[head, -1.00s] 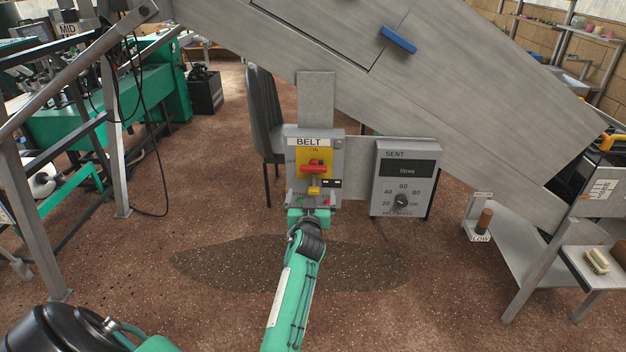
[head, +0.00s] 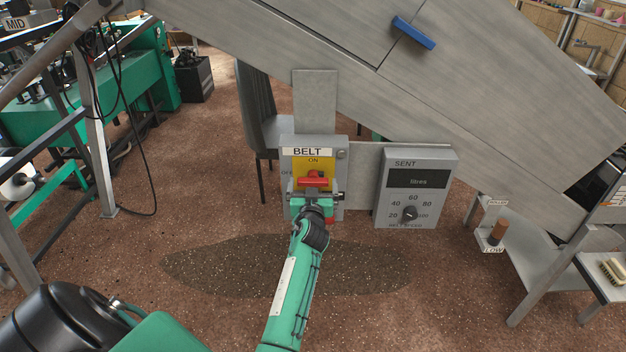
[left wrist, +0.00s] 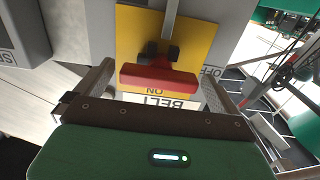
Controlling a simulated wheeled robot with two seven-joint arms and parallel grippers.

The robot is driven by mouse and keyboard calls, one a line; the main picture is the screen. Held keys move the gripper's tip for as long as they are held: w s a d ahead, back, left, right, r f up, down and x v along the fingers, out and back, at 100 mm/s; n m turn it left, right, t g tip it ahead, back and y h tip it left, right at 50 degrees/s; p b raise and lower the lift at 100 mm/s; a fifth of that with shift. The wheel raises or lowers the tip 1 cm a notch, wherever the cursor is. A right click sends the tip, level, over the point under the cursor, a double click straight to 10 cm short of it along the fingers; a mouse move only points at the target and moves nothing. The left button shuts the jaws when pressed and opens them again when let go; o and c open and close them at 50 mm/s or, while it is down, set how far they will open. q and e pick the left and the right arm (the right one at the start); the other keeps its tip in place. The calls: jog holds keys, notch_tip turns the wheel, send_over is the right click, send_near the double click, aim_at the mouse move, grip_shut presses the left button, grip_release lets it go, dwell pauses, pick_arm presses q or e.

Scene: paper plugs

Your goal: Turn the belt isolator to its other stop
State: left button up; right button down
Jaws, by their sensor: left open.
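The belt isolator is a red handle (head: 314,181) on a yellow plate (head: 328,164), on a grey box (head: 341,170) labelled BELT. ON is marked above the handle and OFF at its left. The red bar lies level in the head view; I cannot tell which stop it is at. My left gripper (head: 314,193) is open at the handle's lower side, its fingers spread left and right. In the left wrist view, upside down, the red handle (left wrist: 158,78) shows between the open fingers (left wrist: 158,85); contact is unclear. The gripper hides the box's lower part. My right gripper is not seen.
A grey SENT litres box (head: 418,186) with a speed dial stands just right of the isolator box. A sloping metal conveyor panel (head: 400,90) hangs above. A chair (head: 258,110) stands behind. The floor (head: 390,300) in front is open.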

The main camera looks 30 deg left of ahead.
pick_arm(q)
jog(key=shift+s+d+r, duration=0.1)
jog(key=c, duration=0.9)
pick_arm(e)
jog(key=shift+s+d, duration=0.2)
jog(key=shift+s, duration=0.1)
